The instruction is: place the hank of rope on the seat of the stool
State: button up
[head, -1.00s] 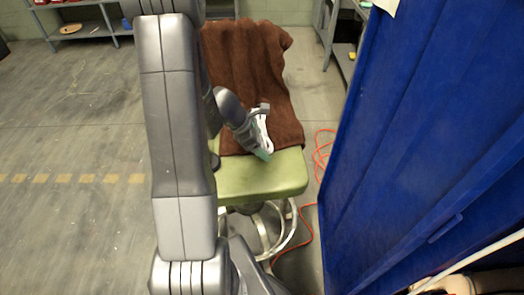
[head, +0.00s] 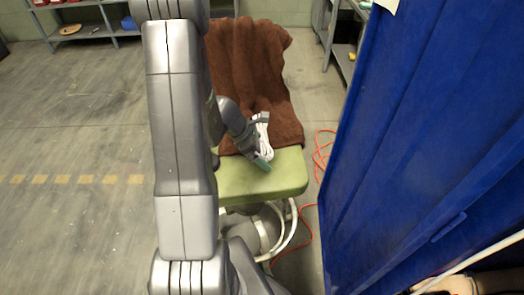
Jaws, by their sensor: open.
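The stool (head: 285,178) has a green seat, with a brown towel draped over its back and much of the seat.
A blue curtain or screen (head: 430,130) stands close on the right. An orange cable (head: 308,230) lies on the floor beside the stool. Grey shelves (head: 85,30) stand at the back left, and another shelf (head: 343,50) behind the stool's right. The floor at left is clear.

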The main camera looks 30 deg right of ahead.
jog(key=shift+r+p, duration=0.25)
jog(key=shift+p, duration=0.05)
jog(key=p+v, duration=0.1)
jog(key=v, duration=1.1)
jog(key=shift+p, duration=0.3)
